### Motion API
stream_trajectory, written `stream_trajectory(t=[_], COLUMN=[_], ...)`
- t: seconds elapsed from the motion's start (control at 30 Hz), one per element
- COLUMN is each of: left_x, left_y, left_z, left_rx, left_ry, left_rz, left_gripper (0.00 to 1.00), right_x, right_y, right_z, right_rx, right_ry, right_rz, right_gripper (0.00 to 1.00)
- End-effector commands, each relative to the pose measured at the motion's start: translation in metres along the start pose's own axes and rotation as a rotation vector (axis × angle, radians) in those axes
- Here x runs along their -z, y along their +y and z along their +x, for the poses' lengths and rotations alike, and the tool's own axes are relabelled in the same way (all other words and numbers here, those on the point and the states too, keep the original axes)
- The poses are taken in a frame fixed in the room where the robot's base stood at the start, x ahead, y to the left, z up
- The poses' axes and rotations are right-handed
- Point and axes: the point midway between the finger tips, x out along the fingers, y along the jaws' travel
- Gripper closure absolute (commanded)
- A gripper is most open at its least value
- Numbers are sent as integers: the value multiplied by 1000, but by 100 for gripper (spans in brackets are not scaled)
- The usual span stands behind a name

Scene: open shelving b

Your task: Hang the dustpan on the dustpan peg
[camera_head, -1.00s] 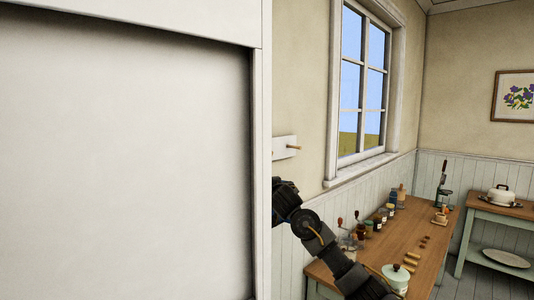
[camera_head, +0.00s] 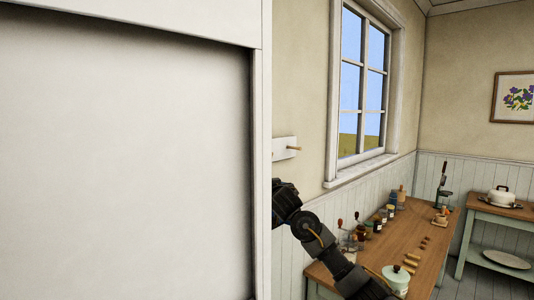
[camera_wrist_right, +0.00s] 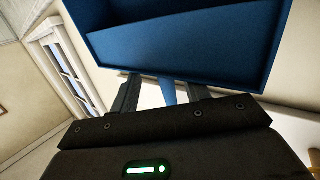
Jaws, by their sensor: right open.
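The blue dustpan (camera_wrist_right: 175,42) fills the top of the right wrist view, its open tray facing the camera. Its narrow blue handle (camera_wrist_right: 168,92) lies between the two fingers of my right gripper (camera_wrist_right: 163,88). The fingers are open, with a gap visible on each side of the handle. In the head view my right arm reaches up behind a white panel, so the gripper and dustpan are hidden there. A wooden peg (camera_head: 294,149) sticks out of a white board (camera_head: 282,154) on the wall, just above my right wrist. Whether the dustpan hangs on a peg cannot be seen. My left gripper is not in view.
A large white panel (camera_head: 125,160) blocks the left half of the head view. A wooden table (camera_head: 398,247) below my right arm holds jars, a lidded pot (camera_head: 396,278) and small items. A side table (camera_head: 500,212) stands at the far right. A window (camera_head: 364,85) is beyond the peg board.

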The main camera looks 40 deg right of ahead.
Motion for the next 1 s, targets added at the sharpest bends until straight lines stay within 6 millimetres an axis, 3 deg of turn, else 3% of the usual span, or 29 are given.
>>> stream_trajectory(t=[0.27,0.7,1.0], left_x=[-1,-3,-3], left_y=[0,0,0], left_z=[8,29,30], left_rx=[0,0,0], left_ry=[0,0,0], left_rz=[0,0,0], left_gripper=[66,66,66], right_x=[-5,-4,-1], right_y=[-2,-3,0], right_z=[-12,-93,-108], right_rx=[3,5,-1], right_ry=[-3,-3,-2], right_rz=[-2,-2,-2], right_gripper=[53,53,53])
